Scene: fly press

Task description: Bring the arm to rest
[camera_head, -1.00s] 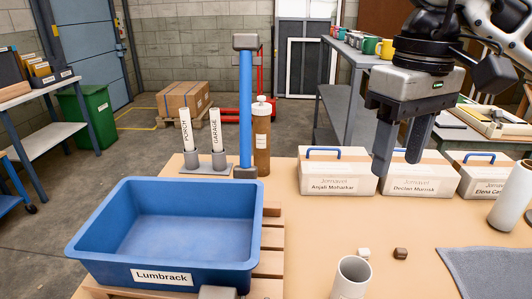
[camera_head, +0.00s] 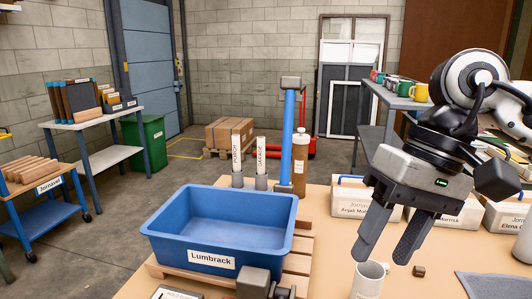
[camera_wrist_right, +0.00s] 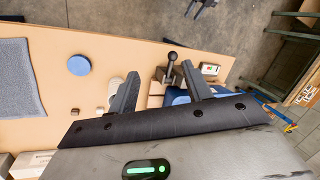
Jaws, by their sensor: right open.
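My right gripper (camera_head: 384,250) is open and empty, its two dark fingers spread and pointing down over the table, tilted. In the head view it is in front of the white boxes and just above and behind a white cup (camera_head: 368,282). The right wrist view also shows the open fingers (camera_wrist_right: 160,72) with nothing between them. My right arm comes in from the right edge.
A blue Lumbrack bin (camera_head: 218,228) stands on a wooden pallet at the table's left. White boxes (camera_head: 362,203) line the back, with a grey cloth (camera_head: 495,285) at right. A ball-ended lever (camera_wrist_right: 172,58) shows in the wrist view.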

